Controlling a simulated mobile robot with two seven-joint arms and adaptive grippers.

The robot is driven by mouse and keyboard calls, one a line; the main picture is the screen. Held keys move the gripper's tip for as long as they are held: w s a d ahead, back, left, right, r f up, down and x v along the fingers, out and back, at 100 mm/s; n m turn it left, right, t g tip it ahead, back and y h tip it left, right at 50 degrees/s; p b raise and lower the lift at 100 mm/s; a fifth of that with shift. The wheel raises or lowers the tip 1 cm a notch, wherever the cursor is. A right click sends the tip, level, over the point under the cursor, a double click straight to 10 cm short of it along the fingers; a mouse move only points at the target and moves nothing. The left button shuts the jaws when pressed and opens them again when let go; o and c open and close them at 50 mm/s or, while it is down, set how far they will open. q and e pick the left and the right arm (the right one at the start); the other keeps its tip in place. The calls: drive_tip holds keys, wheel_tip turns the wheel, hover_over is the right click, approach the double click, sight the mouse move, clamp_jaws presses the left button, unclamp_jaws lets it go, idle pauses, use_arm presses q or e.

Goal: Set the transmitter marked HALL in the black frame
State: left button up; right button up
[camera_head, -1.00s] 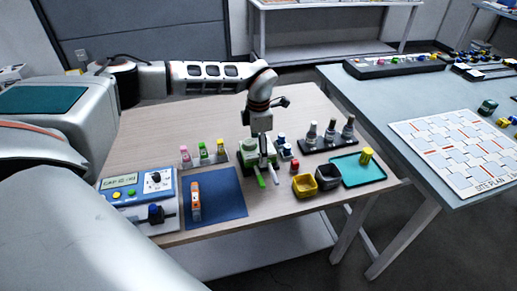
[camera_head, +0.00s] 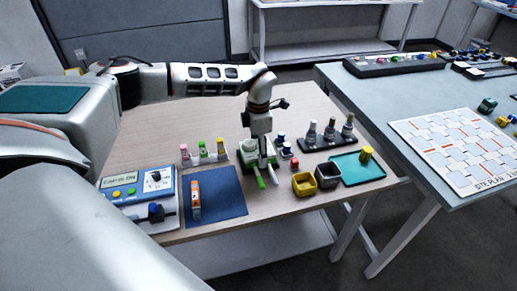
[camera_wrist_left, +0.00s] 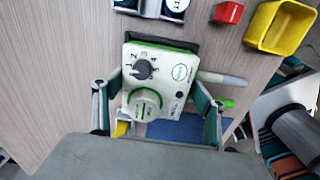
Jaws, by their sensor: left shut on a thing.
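The transmitter (camera_wrist_left: 160,78) is a white box with a green edge, a dark dial and a round green-and-white knob, in the middle of the left wrist view. Small lettering on its face is too blurred to read surely. My left gripper (camera_wrist_left: 160,108) is shut on it, one finger along each side. In the head view my left gripper (camera_head: 262,162) points down at the table, hiding part of the transmitter (camera_head: 246,153). A black edge (camera_wrist_left: 160,38) shows past the transmitter's far end, perhaps the black frame; how they touch is unclear. My right gripper is out of view.
A yellow bin (camera_head: 304,184), a dark bin (camera_head: 328,177) and a red block (camera_head: 295,163) stand right of the gripper. Blue-capped bottles (camera_head: 284,147) stand close behind. A blue mat (camera_head: 228,190) with an orange device (camera_head: 195,200) lies to the left. A teal tray (camera_head: 350,172) is farther right.

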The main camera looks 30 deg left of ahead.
use_arm(q)
drive_tip(key=shift+f, duration=0.25)
idle(0.5)
drive_tip(key=shift+f, duration=0.2)
idle(0.3)
drive_tip(key=o, duration=1.7)
drive_tip(key=shift+f, duration=0.1)
drive_tip(key=shift+r, duration=0.25)
drive_tip(key=shift+r+p, duration=0.2)
drive_tip(key=shift+p, duration=0.25)
drive_tip(key=shift+r+p, duration=0.2)
drive_tip(key=shift+p, duration=0.1)
drive_tip(key=shift+r, duration=0.1)
